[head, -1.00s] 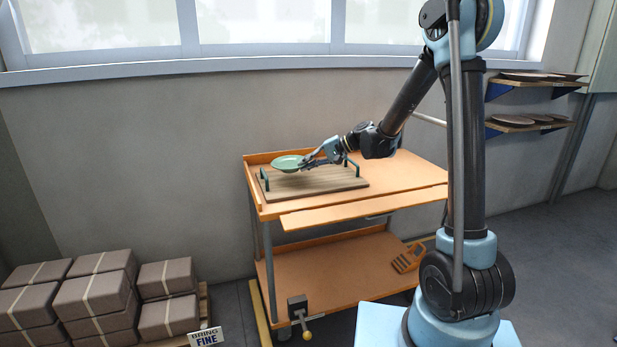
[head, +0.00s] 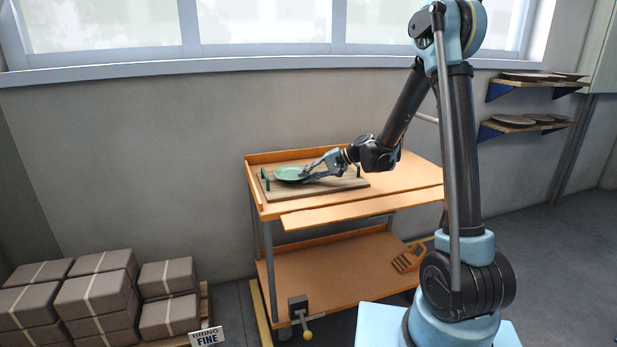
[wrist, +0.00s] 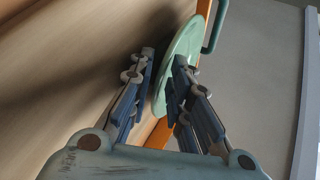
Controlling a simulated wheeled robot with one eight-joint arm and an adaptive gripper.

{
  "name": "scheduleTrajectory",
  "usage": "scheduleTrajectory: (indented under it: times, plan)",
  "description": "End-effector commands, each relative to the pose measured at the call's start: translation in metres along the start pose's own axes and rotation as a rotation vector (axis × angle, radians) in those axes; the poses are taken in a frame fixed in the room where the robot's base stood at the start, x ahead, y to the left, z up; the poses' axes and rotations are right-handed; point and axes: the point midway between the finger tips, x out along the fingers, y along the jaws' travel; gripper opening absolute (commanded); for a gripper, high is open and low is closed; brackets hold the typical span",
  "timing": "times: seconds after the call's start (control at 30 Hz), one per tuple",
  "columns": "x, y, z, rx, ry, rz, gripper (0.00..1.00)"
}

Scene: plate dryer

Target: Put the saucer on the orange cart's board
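The pale green saucer (head: 291,174) is over the left part of the wooden board (head: 340,186) on the orange cart (head: 400,178). It looks nearly flat and low on the board, but contact underneath is hidden. My gripper (head: 308,171) is at the saucer's right side. In the wrist view, the two fingers (wrist: 163,85) stand apart with the saucer's near rim (wrist: 190,45) between them. One finger overlaps the saucer's face, and a gap shows beside the other finger. The fingers look spread and not clamped on the rim.
The board has green handles at its ends, the left one (head: 267,182) close to the saucer. The cart's right top is clear. Strapped brick stacks (head: 95,295) stand at lower left. Wall shelves (head: 525,126) with brown plates are at right. A grey wall stands behind the cart.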

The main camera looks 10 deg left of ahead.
Motion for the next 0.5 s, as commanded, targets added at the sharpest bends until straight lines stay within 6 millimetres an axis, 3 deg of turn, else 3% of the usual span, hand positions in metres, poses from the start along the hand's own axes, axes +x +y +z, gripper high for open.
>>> scheduleTrajectory:
  times: [0.27,0.5]
  plan:
    - [-0.013,0.000,-0.001,0.001,0.002,0.000,0.18]
    - [-0.056,0.000,-0.001,0.002,0.003,0.000,0.18]
